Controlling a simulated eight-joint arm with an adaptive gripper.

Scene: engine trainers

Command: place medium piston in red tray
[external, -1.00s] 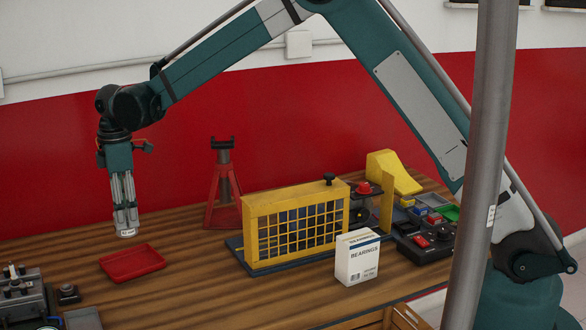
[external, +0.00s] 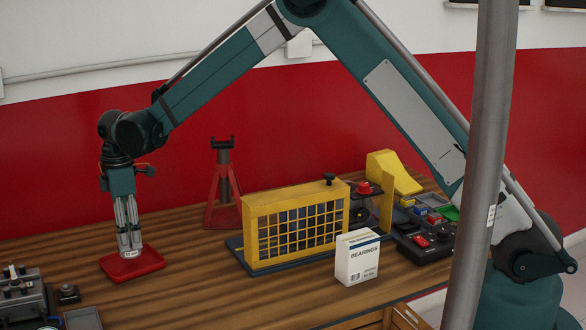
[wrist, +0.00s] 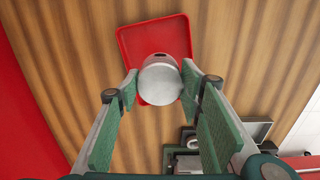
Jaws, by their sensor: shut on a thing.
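The medium piston (wrist: 160,83) is a light grey metal cylinder between my fingers in the wrist view. My gripper (external: 131,249) is shut on it and points straight down. The red tray (external: 152,264) is a shallow tray on the wooden bench at the left. It also shows in the wrist view (wrist: 135,42), behind and under the piston. The piston is over the tray's inside. I cannot tell whether it touches the tray floor. In the external view the fingers hide most of the piston.
A grey machine (external: 25,297) stands at the bench's left front. A red jack stand (external: 223,190), a yellow guard cage (external: 297,222) and a white bearings box (external: 357,257) stand to the right of the tray.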

